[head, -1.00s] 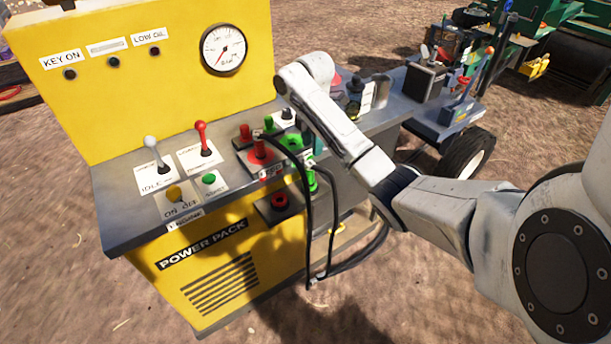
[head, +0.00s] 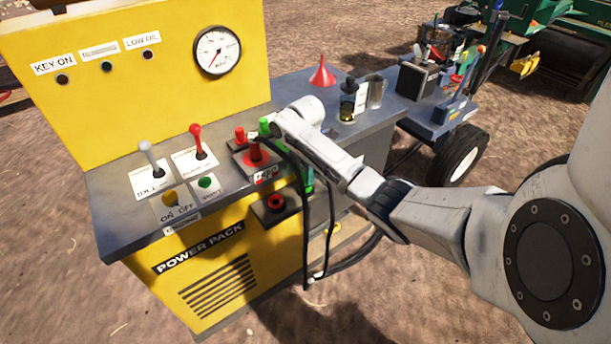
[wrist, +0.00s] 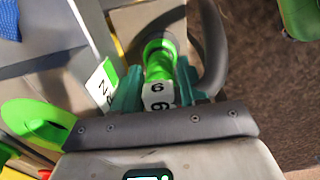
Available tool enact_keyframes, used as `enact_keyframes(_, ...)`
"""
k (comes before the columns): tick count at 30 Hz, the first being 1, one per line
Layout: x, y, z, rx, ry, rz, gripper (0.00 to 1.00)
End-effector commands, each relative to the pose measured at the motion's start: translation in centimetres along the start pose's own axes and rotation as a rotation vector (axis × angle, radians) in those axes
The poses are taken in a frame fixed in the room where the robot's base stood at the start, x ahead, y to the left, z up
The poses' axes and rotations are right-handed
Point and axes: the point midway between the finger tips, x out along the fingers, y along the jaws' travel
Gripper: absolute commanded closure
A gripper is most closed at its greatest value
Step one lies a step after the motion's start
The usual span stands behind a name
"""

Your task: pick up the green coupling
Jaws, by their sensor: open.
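The green coupling (wrist: 160,58) shows in the wrist view as a bright green round body with a dark hose looping beside it. A white label with dark digits lies at its near end. My gripper (wrist: 158,92) is open, with one teal finger on each side of the coupling's near end. I cannot tell whether either finger touches it. In the head view a green piece (head: 309,188) shows below my arm, at the front of the power pack. My arm's end hides most of the gripper there.
The yellow power pack (head: 130,95) has levers and buttons on its grey top. Red couplings (head: 256,150) and black hoses (head: 305,220) are close left of my arm. A red funnel (head: 323,72), a bottle (head: 348,98) and a metal cup (head: 375,92) stand behind.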

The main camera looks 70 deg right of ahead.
Motion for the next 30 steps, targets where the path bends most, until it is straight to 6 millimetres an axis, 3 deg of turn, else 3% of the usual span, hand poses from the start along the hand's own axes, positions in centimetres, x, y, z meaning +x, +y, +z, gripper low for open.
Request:
enact_keyframes(8,0.42,-0.02,-0.02,0.000,0.000,0.000,0.58)
enact_keyframes(21,0.38,-0.01,-0.03,-0.001,0.000,0.000,0.99)
enact_keyframes(30,0.30,0.03,-0.01,-0.001,0.000,0.001,1.00)
